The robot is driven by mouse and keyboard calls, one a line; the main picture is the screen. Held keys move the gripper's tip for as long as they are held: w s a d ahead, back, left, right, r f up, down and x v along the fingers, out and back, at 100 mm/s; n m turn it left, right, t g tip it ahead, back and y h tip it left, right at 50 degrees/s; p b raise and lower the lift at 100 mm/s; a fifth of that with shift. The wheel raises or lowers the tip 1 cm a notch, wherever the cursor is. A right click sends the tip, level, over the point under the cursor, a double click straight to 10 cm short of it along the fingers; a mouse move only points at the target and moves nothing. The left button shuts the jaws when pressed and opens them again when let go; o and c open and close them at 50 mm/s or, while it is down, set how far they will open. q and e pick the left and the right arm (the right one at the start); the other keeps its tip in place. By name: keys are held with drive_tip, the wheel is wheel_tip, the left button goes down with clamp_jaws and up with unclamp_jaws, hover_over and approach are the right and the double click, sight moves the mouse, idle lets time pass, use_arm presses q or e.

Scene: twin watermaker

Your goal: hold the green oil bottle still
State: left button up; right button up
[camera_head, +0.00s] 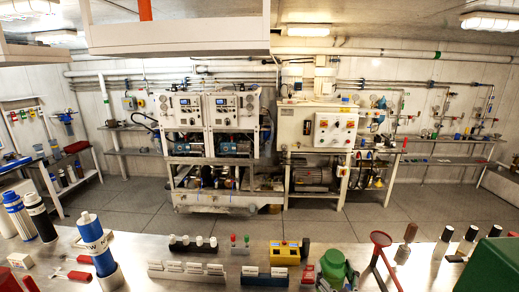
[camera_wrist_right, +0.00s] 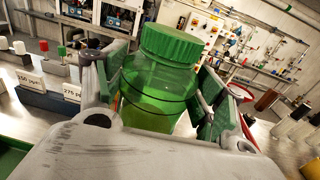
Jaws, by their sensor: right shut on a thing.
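The green oil bottle (camera_wrist_right: 155,88) fills the middle of the right wrist view. It is see-through green with a ribbed green screw cap (camera_wrist_right: 172,45) and a dark ring around its body. My right gripper (camera_wrist_right: 160,75) is shut on it, one green-padded finger on each side, below the cap. In the head view the bottle (camera_head: 333,264) shows at the bottom edge, with my right gripper (camera_head: 336,280) around it. Its base is hidden, so I cannot tell whether it touches the bench. My left gripper is in neither view.
Blue and white cylinders (camera_head: 92,235) stand at the left.

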drive_tip(key=shift+r, duration=0.1)
drive_tip(key=s+a+n+g+y, duration=0.1)
drive_tip(key=a+n+g+y, duration=0.3)
drive_tip(key=a, duration=1.2)
drive_tip(key=shift+r+n+y, duration=0.3)
drive_tip(key=shift+n+y, duration=1.7)
drive_tip(key=shift+y, duration=1.8)
